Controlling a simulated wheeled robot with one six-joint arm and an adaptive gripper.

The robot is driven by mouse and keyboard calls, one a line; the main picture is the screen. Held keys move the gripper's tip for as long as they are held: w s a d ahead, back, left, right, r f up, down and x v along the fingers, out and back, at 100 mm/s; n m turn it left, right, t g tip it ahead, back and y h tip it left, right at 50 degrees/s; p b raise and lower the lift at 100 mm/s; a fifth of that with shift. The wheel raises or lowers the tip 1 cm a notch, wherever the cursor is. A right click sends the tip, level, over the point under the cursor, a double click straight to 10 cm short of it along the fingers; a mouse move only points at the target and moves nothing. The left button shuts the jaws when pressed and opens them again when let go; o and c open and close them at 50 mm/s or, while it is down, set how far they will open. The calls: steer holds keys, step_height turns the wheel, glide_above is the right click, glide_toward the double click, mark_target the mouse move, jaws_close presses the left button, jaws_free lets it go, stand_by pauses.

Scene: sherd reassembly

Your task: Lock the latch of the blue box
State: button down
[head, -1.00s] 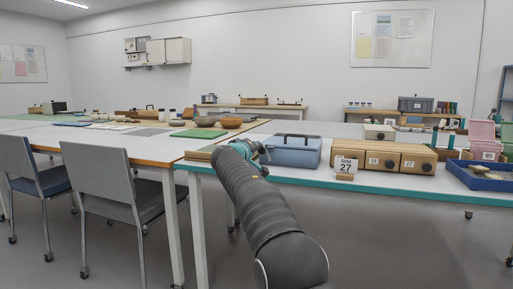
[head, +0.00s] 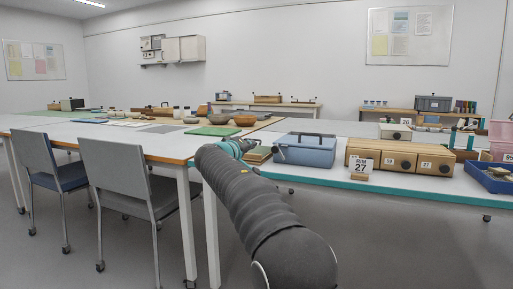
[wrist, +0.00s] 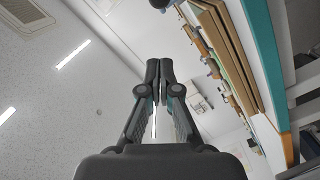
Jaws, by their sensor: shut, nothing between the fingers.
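The blue box (head: 306,153) is a grey-blue case with a dark handle on top, standing near the front edge of the white table in the head view. Its lid looks down. I cannot make out its latch or the latch's state at this size. My gripper (wrist: 158,75) is shut and empty in the wrist view, its two fingers together. In the head view, the end of my arm is left of the blue box, apart from it in the picture, and its fingertips are not clear. I cannot identify the blue box in the wrist view.
Flat brown boards (head: 258,155) lie between my arm's end and the blue box. Wooden drawer boxes (head: 398,157) and a number 27 sign (head: 361,167) stand right of it. A blue tray (head: 490,178) is farther right. Two chairs (head: 125,185) stand at left.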

steer(key=shift+v, duration=1.35)
steer(key=shift+d, duration=0.1)
steer(key=s+d+f+m+g+y, duration=0.1)
steer(key=s+d+f+m+g, duration=0.2)
steer(key=s+d, duration=0.8)
steer(key=s+d+f+g, duration=0.4)
steer(key=s+d, duration=0.8)
steer(key=s+f+m+g+y, duration=0.1)
steer(key=s+f+y, duration=0.1)
steer(key=s+f, duration=0.4)
steer(key=s+d+f+m+g+y, duration=0.1)
steer(key=s+f, duration=0.4)
steer(key=s, duration=0.8)
steer(key=s+f+m+g+y, duration=0.1)
steer(key=s+f+y, duration=0.1)
steer(key=s+f, duration=0.4)
steer(key=s, duration=0.4)
steer(key=shift+d+f+m+g+y, duration=0.25)
steer(key=shift+f+m+g+y, duration=0.05)
steer(key=shift+f+g, duration=0.1)
